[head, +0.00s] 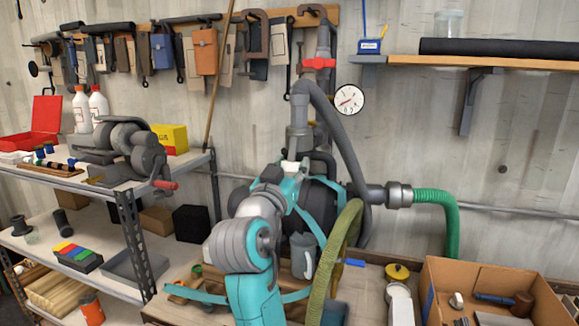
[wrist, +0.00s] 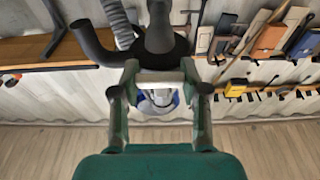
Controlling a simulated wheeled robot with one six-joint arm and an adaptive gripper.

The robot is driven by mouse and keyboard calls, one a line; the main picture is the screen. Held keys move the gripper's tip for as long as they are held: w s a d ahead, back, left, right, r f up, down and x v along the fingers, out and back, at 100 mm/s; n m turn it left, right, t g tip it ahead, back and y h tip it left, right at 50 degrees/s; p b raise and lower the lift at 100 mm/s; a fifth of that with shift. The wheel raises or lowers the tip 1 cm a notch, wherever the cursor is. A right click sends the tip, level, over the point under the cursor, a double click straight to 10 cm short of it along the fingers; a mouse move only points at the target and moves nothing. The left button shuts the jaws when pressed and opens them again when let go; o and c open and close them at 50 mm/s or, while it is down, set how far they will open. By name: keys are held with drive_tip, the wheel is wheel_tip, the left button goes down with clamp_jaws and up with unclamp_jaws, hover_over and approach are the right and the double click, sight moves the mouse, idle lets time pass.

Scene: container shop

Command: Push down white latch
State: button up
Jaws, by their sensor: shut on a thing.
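The white latch (wrist: 160,76) shows in the wrist view as a pale bar between the two fingertips of my gripper (wrist: 159,69). The fingers are shut on it, one at each side. Beyond it is a dark round fitting with a pipe, and a blue and white part shows below the bar. In the head view, a small white piece (head: 289,169) shows below the grey vertical pipe (head: 298,112), just past the end of my teal arm. My arm hides most of the gripper and the fitting there.
A thick grey hose (head: 340,130) arches close to the right of the pipe. A green hose (head: 435,196) runs farther right. A metal shelf (head: 125,205) with a grey machine stands at left. A cardboard box (head: 470,275) with tools is at lower right.

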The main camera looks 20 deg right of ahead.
idle(0.3)
drive_tip(key=o, duration=1.2)
drive_tip(key=shift+w, duration=0.1)
drive_tip(key=shift+c, duration=0.2)
drive_tip(key=v, duration=1.2)
drive_tip(key=shift+f, duration=0.2)
drive_tip(key=shift+f, duration=0.1)
